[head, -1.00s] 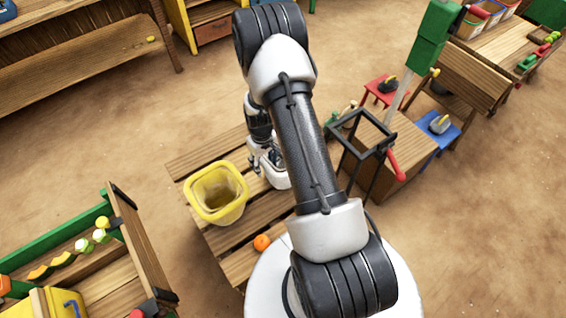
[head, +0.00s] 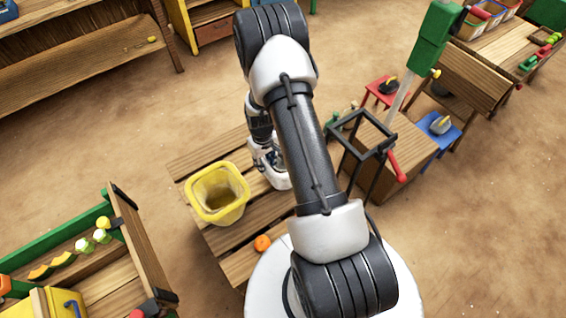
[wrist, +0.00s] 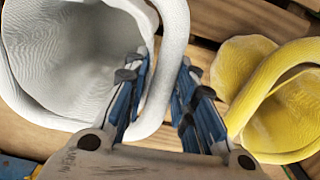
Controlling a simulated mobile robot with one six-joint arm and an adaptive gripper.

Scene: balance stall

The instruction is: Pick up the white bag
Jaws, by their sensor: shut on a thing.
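The white bag (wrist: 62,55) fills the left of the wrist view, its wide mouth open toward the camera. A thick white rim or handle strip runs down between the blue-padded fingers of my gripper (wrist: 160,78). My gripper is shut on this strip. In the head view the white bag (head: 277,179) is mostly hidden behind my arm, on the slatted wooden table (head: 235,238). My gripper (head: 262,160) is partly hidden there too. I cannot tell any gap between bag and table.
A yellow bag (head: 217,205) stands left of the white one on the table. It shows at the right of the wrist view (wrist: 262,75), close to my right finger. An orange ball (head: 262,243) lies near the table's front. A black frame (head: 360,130) stands right of my arm.

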